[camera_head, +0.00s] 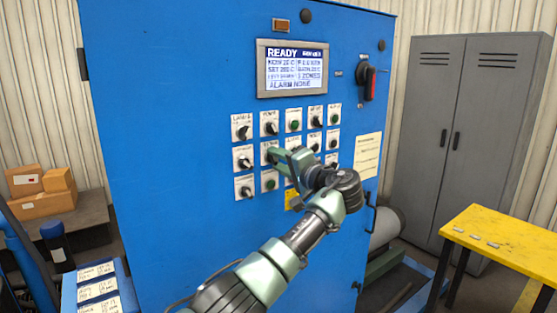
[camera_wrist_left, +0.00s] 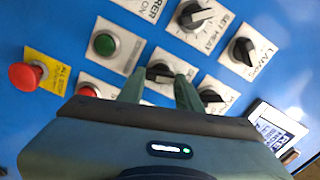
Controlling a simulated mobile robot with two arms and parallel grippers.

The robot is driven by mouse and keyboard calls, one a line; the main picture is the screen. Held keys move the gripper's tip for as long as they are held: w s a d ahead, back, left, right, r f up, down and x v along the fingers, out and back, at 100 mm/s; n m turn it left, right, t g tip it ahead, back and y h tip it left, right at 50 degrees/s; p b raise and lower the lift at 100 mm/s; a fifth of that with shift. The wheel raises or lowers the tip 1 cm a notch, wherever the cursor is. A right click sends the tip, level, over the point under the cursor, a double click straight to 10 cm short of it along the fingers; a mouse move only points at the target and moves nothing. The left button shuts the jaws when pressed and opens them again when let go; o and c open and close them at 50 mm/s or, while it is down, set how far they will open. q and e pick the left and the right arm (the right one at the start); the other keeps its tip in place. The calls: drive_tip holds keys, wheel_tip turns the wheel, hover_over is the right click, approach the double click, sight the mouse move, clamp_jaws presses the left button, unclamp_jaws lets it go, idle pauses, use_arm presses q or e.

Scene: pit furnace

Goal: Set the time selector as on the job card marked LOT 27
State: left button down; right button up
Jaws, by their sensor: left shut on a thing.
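My left gripper (camera_head: 277,157) reaches the blue cabinet's control panel at the second row, second column. In the left wrist view its two fingers (camera_wrist_left: 158,88) are shut on a black selector knob (camera_wrist_left: 159,71), one finger on each side. The knob's label is mostly hidden by the fingers, so I cannot read whether it is the time selector. Several white job cards (camera_head: 97,289) lie on a blue stand at the lower left. Their writing is too small to tell which is LOT 27. My right gripper is not in view.
Other knobs crowd close around, including the one marked LAMPS (camera_wrist_left: 242,50). A green button (camera_wrist_left: 104,44) and a red mushroom button (camera_wrist_left: 25,76) are nearby. The display (camera_head: 292,68) above reads READY. A yellow table (camera_head: 500,235) stands at the right.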

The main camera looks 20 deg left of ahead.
use_arm(q)
drive_tip(key=m+p, duration=0.1)
drive_tip(key=m, duration=0.2)
drive_tip(key=shift+f+m, duration=0.1)
drive_tip(key=shift+m, duration=0.3)
idle(0.4)
drive_tip(key=c, duration=1)
unclamp_jaws()
drive_tip(key=shift+o, duration=0.2)
drive_tip(key=shift+d, duration=0.1)
